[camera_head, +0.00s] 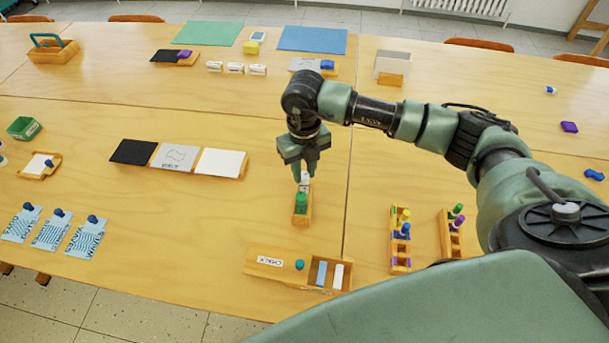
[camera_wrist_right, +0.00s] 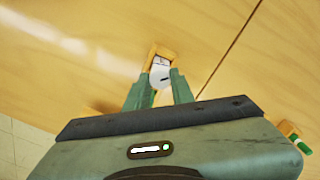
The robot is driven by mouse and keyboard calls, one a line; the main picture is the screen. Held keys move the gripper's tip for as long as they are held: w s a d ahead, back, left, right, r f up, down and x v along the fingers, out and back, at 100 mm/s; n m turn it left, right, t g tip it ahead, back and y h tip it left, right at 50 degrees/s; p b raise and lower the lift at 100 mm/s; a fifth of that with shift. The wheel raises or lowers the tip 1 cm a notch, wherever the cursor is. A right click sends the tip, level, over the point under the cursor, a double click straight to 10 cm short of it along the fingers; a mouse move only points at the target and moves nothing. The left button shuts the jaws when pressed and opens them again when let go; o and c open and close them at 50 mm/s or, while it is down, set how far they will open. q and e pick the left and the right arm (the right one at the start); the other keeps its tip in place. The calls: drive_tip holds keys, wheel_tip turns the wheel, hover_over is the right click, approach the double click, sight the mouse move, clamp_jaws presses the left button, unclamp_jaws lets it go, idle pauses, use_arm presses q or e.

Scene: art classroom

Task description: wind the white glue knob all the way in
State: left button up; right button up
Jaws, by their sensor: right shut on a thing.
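The white glue knob (camera_wrist_right: 159,76) shows in the right wrist view between the fingertips, with a dark mark on its face. In the head view only a bit of white (camera_head: 305,178) shows under the fingers. My right gripper (camera_head: 303,178) points down and is shut on the knob; it also shows in the right wrist view (camera_wrist_right: 160,82). The knob belongs to a small wooden holder (camera_head: 302,216) with a green block (camera_head: 300,203) at its near end. How far the knob is wound in is hidden by the fingers. My left gripper is out of view.
A wooden chalk box (camera_head: 270,262) with a blue knob stands nearer me. Two wooden racks (camera_head: 400,264) with coloured pieces stand to the right. Black, grey and white panels (camera_head: 221,163) lie to the left. The table between them is clear.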

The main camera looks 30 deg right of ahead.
drive_tip(key=shift+n+b, duration=0.85)
drive_tip(key=shift+n, duration=0.85)
drive_tip(key=o, duration=1.6)
drive_tip(key=shift+o, duration=0.2)
drive_tip(key=m+p, duration=0.1)
drive_tip(key=m, duration=0.5)
drive_tip(key=shift+r+m, duration=0.1)
drive_tip(key=shift+m, duration=0.2)
drive_tip(key=m+p, duration=0.1)
drive_tip(key=m, duration=0.2)
drive_tip(key=shift+m, duration=1)
